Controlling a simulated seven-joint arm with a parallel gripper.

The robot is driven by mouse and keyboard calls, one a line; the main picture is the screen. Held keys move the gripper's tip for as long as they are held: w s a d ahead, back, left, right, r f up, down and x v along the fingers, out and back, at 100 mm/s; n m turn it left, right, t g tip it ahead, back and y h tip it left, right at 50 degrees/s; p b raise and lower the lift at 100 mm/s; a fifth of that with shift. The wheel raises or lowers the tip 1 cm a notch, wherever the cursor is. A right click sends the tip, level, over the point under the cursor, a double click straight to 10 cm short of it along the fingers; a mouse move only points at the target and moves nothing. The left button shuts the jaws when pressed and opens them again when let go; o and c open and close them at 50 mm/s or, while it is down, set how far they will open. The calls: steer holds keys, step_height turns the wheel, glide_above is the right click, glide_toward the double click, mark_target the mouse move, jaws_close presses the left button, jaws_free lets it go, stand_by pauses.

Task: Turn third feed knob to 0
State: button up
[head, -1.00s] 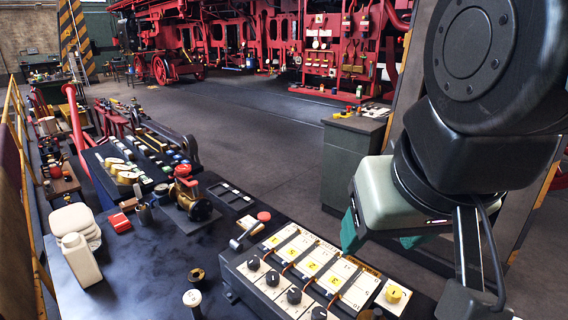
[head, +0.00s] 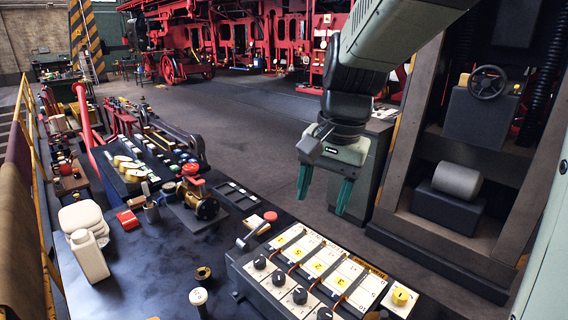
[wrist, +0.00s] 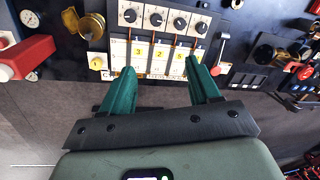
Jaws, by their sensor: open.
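The feed panel (head: 310,270) is a dark box with pale strips, each bearing a yellow number tag, at the lower middle of the head view. Several black knobs stand in a row along its near side. The third knob from the left (head: 300,296) has a white pointer mark; its exact setting is too small to read. The knob row also shows at the top of the wrist view (wrist: 156,19). My gripper (head: 323,195) has green fingers pointing down, open and empty. It hangs above and beyond the panel's far side, apart from the knobs. In the wrist view, its fingers (wrist: 160,66) overlap the numbered strips.
A yellow knob (head: 400,296) sits at the panel's right end. A brass valve (head: 203,207) and a white jug (head: 88,255) are farther left. The bench front is partly bare.

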steer(key=w+a+f+m+g+y, duration=0.1)
steer(key=w+a+f+m+g, duration=0.2)
steer(key=w+f, duration=0.5)
steer(key=m+g, duration=0.1)
steer(key=m, duration=0.1)
glide_toward(280, 274)
steer(key=shift+y, duration=0.3)
steer(key=x, duration=0.8)
steer(key=shift+s+d+f, duration=0.1)
steer(key=shift+d+f, duration=0.05)
steer(key=shift+f, duration=0.3)
steer(key=c, duration=1)
steer(key=shift+c, duration=0.2)
